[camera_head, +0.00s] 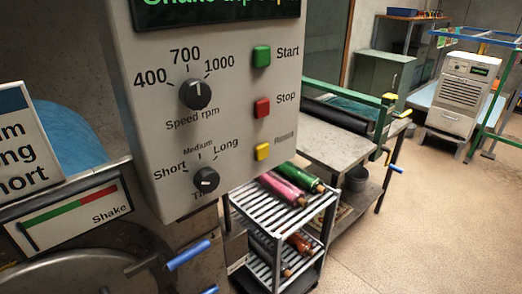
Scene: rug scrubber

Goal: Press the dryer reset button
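A grey control panel (140,130) fills the upper left of the head view, close to me. It carries a green Start button (262,56), a red Stop button (262,107) and a yellow button (263,152) whose faint label is hard to read. Its speed knob (195,94) points up near 700, and a second knob (206,180) sits below, under Short, Medium and Long. At the far right stands a white louvred cabinet (465,95) with a small green display; whether it is the dryer, I cannot tell. No reset button is readable on it. Neither of my grippers is in view.
A Shake gauge (75,213) and a sign (25,145) are at left. A rack (240,200) holding coloured rolls stands beside a grey worktable (345,150). A green cabinet (380,85) stands behind. The floor (440,225) at right is open.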

